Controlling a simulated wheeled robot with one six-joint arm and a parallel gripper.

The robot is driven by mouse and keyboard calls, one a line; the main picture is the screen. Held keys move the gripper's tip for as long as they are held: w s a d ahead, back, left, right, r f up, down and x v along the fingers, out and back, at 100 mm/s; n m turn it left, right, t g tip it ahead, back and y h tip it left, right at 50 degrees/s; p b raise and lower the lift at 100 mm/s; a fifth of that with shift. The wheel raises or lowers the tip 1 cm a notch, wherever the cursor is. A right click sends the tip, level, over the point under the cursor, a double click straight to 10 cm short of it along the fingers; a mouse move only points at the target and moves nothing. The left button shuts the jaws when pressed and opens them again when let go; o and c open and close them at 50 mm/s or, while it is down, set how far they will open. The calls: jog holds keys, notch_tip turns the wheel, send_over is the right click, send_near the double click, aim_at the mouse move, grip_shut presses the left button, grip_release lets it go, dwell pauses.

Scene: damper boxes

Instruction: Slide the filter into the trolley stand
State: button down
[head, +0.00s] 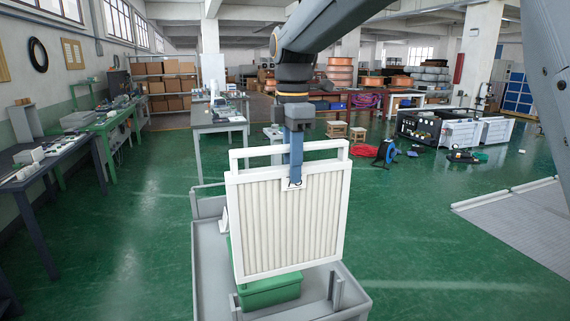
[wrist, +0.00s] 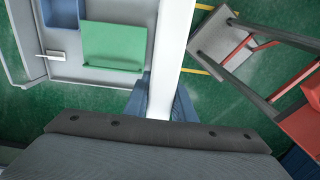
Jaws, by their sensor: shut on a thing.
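The filter (head: 290,225) is a white-framed panel with cream pleats, held upright in the head view. My gripper (head: 294,182), with blue fingers, is shut on its top edge. In the wrist view the filter (wrist: 170,60) is a white strip seen edge-on between the fingers (wrist: 160,108). A white rail (head: 250,154) shows just above its top edge; I cannot tell whether it is part of the filter. The grey trolley (head: 207,275) is below and behind it. A short grey upright (head: 336,288) rises on its right side. The filter hides much of the trolley and any stand slot.
A green box (head: 270,292) sits on the trolley, also visible in the wrist view (wrist: 115,45). Beside it there is a blue box (wrist: 62,13). Workbenches (head: 60,165) line the left. Open green floor surrounds the trolley; a grey ramp-like platform (head: 520,220) lies to the right.

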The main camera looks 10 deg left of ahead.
aim_at(290, 216)
jog(key=shift+s+a+f+b, duration=0.1)
jog(key=shift+a+f+b, duration=0.05)
jog(key=shift+f+b, duration=1.15)
jog(key=shift+s+a+f+b, duration=0.1)
jog(key=shift+f+b, duration=0.95)
jog(key=shift+f, duration=0.4)
jog(key=shift+f, duration=0.25)
jog(key=shift+f+b, duration=0.4)
jog(key=shift+f, duration=0.9)
jog(key=shift+f+b, duration=0.75)
jog(key=shift+f, duration=1.6)
